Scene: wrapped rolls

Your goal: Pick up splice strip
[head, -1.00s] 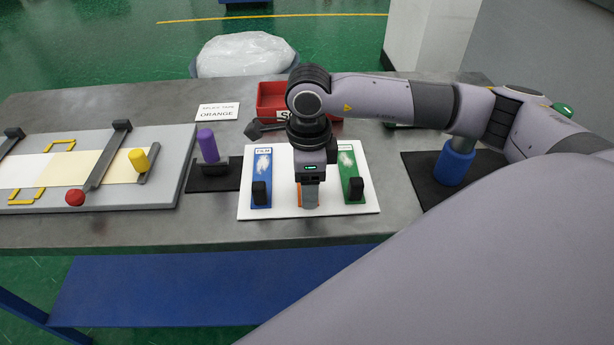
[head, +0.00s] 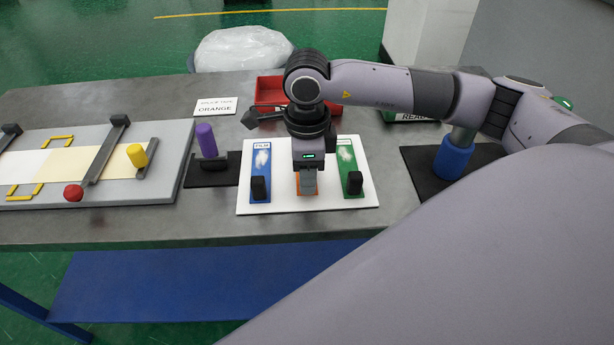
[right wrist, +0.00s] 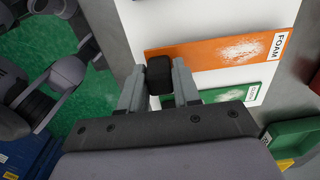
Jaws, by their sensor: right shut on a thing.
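The orange strip labelled FOAM shows in the right wrist view (right wrist: 215,50), lying across the view over the white board (right wrist: 200,10). My right gripper (right wrist: 158,72) is shut on the black block at the strip's end, one finger on each side of it. In the head view the right gripper (head: 308,184) points down over the white board (head: 280,206) and hides most of the orange strip. I cannot tell whether the strip is clear of the board. My left gripper is not in view.
A blue strip (head: 261,165) and a green strip (head: 348,160), each with a black block, flank the gripper. A blue cylinder (head: 452,160) is at right.

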